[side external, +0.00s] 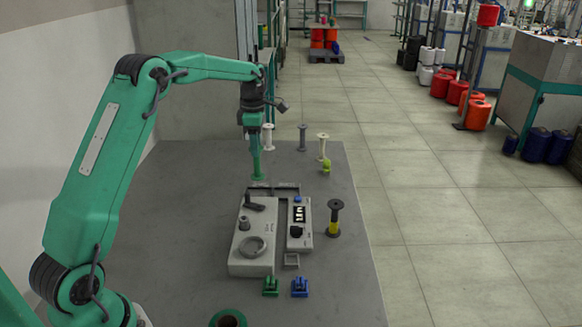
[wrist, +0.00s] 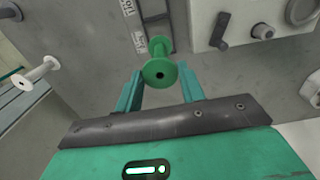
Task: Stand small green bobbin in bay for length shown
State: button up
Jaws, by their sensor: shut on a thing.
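My gripper (side external: 256,148) is shut on a green bobbin (side external: 257,176), held upright behind the winding unit. Whether its lower flange touches the table cannot be told. In the wrist view the green bobbin (wrist: 159,73) stands between the two teal fingers of my gripper (wrist: 158,88), its round flange facing the camera. A dark-framed bay rack (side external: 273,190) lies at the unit's back edge, just in front of the bobbin.
The grey winding unit (side external: 252,245) fills the table's middle. A white bobbin (side external: 268,138), grey bobbin (side external: 302,138) and cream bobbin (side external: 322,145) stand behind. A black-and-yellow bobbin (side external: 334,218) stands right. Green (side external: 271,286) and blue (side external: 300,287) clips sit in front.

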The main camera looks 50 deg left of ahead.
jog(key=shift+f, duration=2.2)
jog(key=shift+f, duration=0.9)
dwell(0.5)
jog(key=o, duration=0.9)
jog(key=shift+r, duration=0.1)
jog(key=shift+r, duration=3.45)
